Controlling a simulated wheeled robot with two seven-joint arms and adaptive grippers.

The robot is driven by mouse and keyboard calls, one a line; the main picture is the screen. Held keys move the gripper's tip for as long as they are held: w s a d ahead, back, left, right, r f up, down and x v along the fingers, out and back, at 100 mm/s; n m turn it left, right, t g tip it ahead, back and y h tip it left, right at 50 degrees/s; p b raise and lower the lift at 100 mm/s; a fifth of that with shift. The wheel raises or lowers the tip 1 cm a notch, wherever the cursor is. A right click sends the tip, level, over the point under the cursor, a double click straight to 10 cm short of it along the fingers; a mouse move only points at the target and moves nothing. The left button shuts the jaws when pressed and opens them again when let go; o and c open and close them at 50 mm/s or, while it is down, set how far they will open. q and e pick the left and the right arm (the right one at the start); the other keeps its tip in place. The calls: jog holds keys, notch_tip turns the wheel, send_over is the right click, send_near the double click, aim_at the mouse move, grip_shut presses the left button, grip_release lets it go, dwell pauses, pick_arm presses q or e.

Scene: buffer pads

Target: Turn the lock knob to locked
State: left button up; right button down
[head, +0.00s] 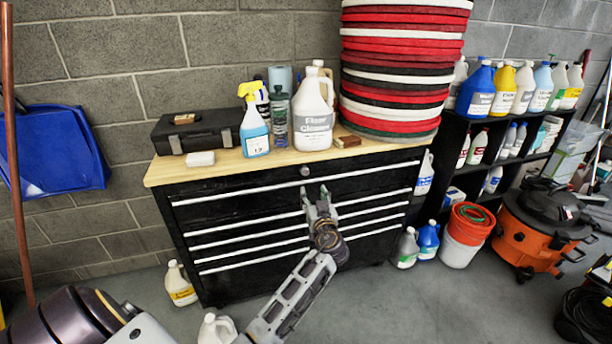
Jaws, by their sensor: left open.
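The lock knob (305,171) is a small round grey knob near the top middle of the front of the black drawer cabinet (240,208). Its turned position is too small to tell. My left gripper (315,194) is in front of the cabinet's upper drawers, a little below the knob in the picture. Its two fingers are apart and point up toward the knob, with nothing between them. I see no contact with the knob, though the depth gap is hard to judge. My right gripper is not in view.
The wooden top (220,164) holds a black case (190,136), a spray bottle (254,128), a white jug (312,115) and a tall stack of red and white pads (400,70). An orange vacuum (540,230) and a bucket (464,240) stand right. Jugs stand on the floor.

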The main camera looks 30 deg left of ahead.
aim_at(305, 173)
pick_arm(q)
jog(key=shift+w+a, duration=0.1)
dwell(0.5)
jog(key=x, duration=1.2)
jog(key=shift+a+p, duration=0.1)
jog(key=shift+p, duration=0.2)
jog(key=shift+w+a, duration=0.5)
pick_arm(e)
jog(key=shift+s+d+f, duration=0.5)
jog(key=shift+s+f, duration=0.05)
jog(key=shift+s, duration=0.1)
pick_arm(q)
jog(key=c, duration=1.1)
jog(key=shift+o, duration=0.2)
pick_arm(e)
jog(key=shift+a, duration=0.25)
